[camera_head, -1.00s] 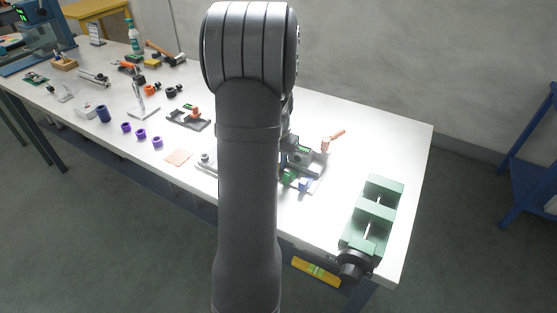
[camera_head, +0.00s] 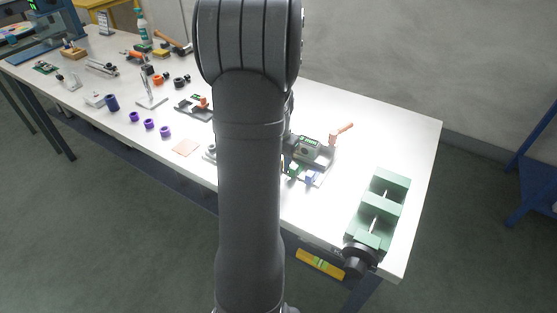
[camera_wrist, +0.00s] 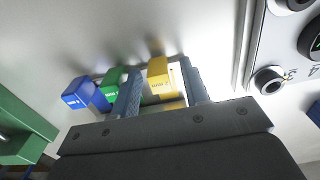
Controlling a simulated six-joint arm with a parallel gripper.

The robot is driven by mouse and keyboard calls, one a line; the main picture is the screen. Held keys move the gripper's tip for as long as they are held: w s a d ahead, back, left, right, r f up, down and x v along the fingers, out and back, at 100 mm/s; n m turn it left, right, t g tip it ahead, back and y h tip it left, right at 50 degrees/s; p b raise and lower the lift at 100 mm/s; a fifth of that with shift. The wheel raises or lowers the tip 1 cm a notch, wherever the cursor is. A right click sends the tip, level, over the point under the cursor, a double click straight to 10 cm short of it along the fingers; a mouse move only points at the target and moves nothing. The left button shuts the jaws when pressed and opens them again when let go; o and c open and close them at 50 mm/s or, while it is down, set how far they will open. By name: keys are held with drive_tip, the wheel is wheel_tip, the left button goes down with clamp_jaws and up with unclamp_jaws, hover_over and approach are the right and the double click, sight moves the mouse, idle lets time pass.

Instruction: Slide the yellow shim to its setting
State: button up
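The yellow shim (camera_wrist: 158,78) stands upright near the middle of the wrist view, labelled on its face. My gripper (camera_wrist: 162,85) has its two blue-grey fingers apart, one on each side of the shim, with visible gaps between. Contact with the shim does not show. A green block (camera_wrist: 111,82) and a blue block (camera_wrist: 82,95) stand to its left. In the head view, green (camera_head: 293,172) and blue (camera_head: 310,178) pieces show beside the arm. My own arm hides the gripper and the yellow shim there. No setting mark for the shim is legible.
A gauge device with a green display (camera_head: 308,142) stands close by; a panel with round knobs (camera_wrist: 268,80) fills the wrist view's right. A green vise (camera_head: 378,210) stands at the table's right end. Several purple parts (camera_head: 149,123) and tools lie to the left.

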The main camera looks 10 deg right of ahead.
wheel_tip(320, 180, up, 17)
drive_tip(key=shift+r, duration=0.2)
idle(0.3)
drive_tip(key=shift+f, duration=0.1)
wheel_tip(320, 180, down, 17)
drive_tip(key=shift+f, duration=0.15)
idle(0.6)
